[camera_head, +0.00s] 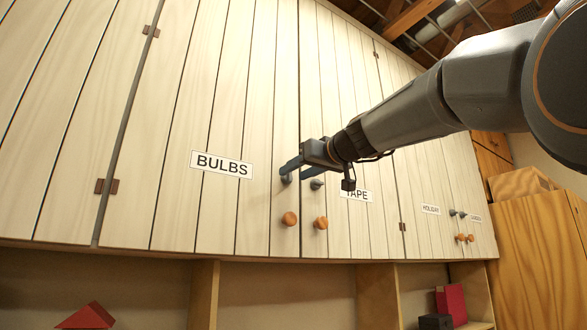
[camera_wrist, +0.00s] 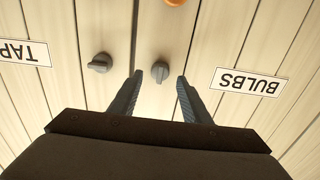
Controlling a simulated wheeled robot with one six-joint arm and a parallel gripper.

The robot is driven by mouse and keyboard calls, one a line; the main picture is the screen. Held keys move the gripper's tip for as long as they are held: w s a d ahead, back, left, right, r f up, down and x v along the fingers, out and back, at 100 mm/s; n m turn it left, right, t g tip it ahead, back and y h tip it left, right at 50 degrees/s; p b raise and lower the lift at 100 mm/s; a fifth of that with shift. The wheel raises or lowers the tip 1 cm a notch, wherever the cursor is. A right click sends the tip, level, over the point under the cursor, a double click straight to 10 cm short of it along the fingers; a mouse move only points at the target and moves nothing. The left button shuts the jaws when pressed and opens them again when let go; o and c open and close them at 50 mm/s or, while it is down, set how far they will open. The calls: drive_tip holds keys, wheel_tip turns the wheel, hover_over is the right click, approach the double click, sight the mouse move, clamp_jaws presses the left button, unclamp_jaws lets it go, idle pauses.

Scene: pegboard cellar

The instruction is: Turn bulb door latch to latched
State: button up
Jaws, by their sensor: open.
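The bulb door (camera_head: 176,120) is a pale plank cupboard door with a BULBS label (camera_head: 222,164), and it looks closed. Its latch (camera_head: 286,178) is a small dark grey knob near the door's right edge, above an orange round knob (camera_head: 289,218). In the wrist view, which is upside down, the bulb latch (camera_wrist: 160,72) lies just ahead of and between my two fingertips. My gripper (camera_head: 290,168) is open, and its fingers (camera_wrist: 160,77) point at the latch without visibly holding it. I cannot tell which way the latch is turned.
The tape door's similar grey latch (camera_head: 317,184) is close on the right; it also shows in the wrist view (camera_wrist: 100,63). An orange knob (camera_head: 320,223) sits below it. Open shelves with a red block (camera_head: 88,316) run below. A wooden cabinet (camera_head: 540,240) stands at right.

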sight(284, 183)
drive_tip(key=shift+p+x, duration=0.45)
drive_tip(key=shift+x, duration=0.75)
drive_tip(key=c, duration=1)
